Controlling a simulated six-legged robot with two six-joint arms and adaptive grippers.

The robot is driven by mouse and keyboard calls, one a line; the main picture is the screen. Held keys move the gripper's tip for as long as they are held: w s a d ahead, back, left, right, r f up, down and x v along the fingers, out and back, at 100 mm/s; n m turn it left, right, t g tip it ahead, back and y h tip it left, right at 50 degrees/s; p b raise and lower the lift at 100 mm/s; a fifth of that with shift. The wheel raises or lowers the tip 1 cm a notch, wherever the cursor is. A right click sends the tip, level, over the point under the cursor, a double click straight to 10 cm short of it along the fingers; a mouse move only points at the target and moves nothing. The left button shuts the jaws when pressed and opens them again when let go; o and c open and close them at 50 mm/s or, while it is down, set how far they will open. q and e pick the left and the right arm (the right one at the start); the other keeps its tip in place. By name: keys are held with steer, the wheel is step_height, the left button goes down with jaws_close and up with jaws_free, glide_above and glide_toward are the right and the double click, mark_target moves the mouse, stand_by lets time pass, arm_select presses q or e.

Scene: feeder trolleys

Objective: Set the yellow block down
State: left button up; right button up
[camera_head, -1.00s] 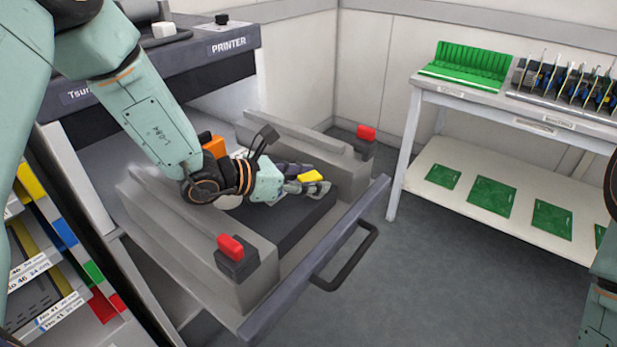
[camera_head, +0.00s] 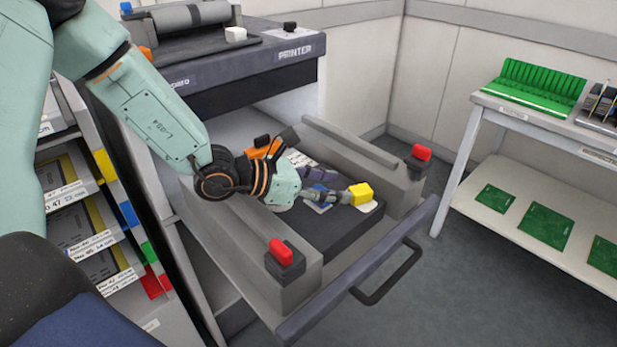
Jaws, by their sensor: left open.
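The yellow block (camera_head: 361,193) is in the open drawer under the printer, at the fingertips of my left gripper (camera_head: 346,196). The left gripper is open and reaches in from the left, low over the drawer's dark floor, its fingers at the block's left side. A pale, flat patch shows just below the block; I cannot tell whether the block rests on it. The gripper hides part of the drawer floor and a small blue item (camera_head: 319,205) beside the fingers. My right gripper is out of view.
The drawer (camera_head: 362,262) has grey side rails with red knobs (camera_head: 280,255) (camera_head: 421,153) and a front handle (camera_head: 390,277). An orange item (camera_head: 263,150) lies behind my wrist. The printer (camera_head: 245,62) stands above. A shelf table (camera_head: 545,115) with green boards is at right.

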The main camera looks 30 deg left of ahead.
arm_select(q)
steer(key=p+v, duration=0.1)
steer(key=v, duration=0.2)
steer(key=shift+d+r, duration=0.1)
steer(key=shift+p+v, duration=0.8)
steer(key=shift+v, duration=0.25)
